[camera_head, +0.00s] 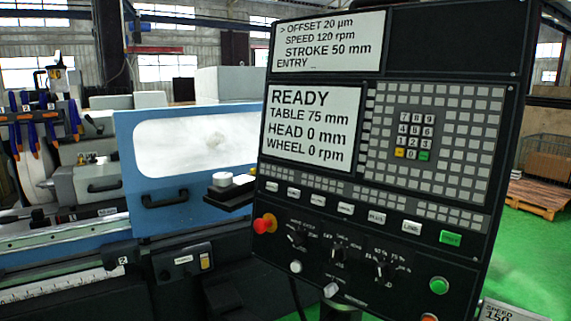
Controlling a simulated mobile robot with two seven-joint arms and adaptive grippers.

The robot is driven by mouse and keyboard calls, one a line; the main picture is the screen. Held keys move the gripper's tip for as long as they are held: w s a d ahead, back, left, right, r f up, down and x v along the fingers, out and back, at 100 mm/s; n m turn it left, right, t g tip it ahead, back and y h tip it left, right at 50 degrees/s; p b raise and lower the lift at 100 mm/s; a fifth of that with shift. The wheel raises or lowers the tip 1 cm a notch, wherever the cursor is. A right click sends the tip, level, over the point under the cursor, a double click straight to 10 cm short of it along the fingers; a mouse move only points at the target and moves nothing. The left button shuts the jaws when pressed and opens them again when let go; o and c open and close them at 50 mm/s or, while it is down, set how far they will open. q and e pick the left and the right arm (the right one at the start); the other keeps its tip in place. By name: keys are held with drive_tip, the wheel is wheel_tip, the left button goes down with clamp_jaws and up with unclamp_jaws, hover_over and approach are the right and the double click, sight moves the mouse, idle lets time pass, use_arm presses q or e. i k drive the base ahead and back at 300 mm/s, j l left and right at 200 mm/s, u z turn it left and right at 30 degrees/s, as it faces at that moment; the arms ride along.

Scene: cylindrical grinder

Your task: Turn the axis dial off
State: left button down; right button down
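The black control panel (375,205) of the grinder stands tilted across the middle and right. Three black rotary dials sit in a row on its lower part: a left dial (297,237), a middle dial (338,251) and a right dial (384,268). Small white markings surround each dial; they are too blurred to tell which is the axis dial or what each is set to. The upper screen (328,43) lists offset, speed and stroke. The lower screen (312,124) reads READY, TABLE 75 mm, HEAD 0 mm, WHEEL 0 rpm. Neither gripper shows.
A red knob on a yellow base (265,224) is left of the dials. White knobs (296,266) sit below them, and a green button (439,285) is to the right. The blue machine door (185,150) stands behind. Green floor (528,255) is open at right.

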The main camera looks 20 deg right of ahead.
sight(338, 253)
drive_tip(key=z, duration=1.2)
